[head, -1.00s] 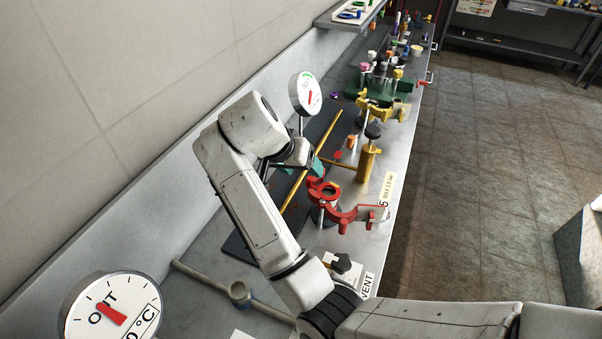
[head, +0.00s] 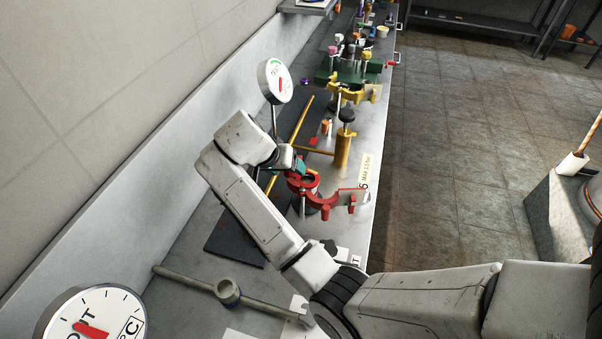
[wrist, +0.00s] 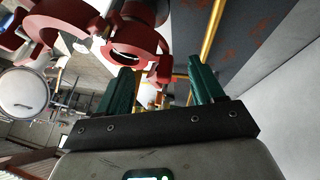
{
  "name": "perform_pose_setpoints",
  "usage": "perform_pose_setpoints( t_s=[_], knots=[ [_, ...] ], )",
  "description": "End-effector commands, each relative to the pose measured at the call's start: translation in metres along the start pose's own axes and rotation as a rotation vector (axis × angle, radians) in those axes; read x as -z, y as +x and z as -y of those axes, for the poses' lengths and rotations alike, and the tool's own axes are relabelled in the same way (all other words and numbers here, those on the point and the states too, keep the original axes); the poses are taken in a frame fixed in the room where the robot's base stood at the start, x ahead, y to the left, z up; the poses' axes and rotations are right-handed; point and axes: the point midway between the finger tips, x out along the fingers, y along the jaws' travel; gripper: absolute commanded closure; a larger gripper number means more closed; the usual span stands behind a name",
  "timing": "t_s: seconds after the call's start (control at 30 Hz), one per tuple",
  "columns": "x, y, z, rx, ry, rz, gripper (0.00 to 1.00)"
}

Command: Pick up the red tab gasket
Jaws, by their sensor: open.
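A small flat red piece (head: 314,141) lies on the dark mat (head: 232,240), beside the yellow post; it may be the red tab gasket, but it is too small to be sure. My gripper (head: 300,166) has teal fingers and is over the bench, just behind the red clamp (head: 345,198) and partly hidden by it and my wrist. In the wrist view my gripper (wrist: 160,75) has its two fingers apart with nothing held between them. The red clamp (wrist: 130,50) is close to the left finger there.
A yellow rod (head: 303,122) lies along the mat. A yellow post (head: 343,148), a dial gauge (head: 275,80) and a yellow clamp (head: 355,93) stand beyond my gripper. A grey pipe (head: 190,280) lies in front. The wall is close on the left.

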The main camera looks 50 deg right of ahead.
Motion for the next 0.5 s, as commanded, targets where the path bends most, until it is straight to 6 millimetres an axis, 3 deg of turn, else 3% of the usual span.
perform_pose_setpoints(
  t_s=[0.13,0.37,0.5],
  knots=[
    [0.0004,0.0112,-0.0004,0.0,0.0,0.0,0.33],
    [0.0002,0.0128,0.0,0.001,0.001,-0.001,0.33],
    [0.0002,0.0126,0.0001,0.001,0.001,-0.001,0.46]
  ],
)
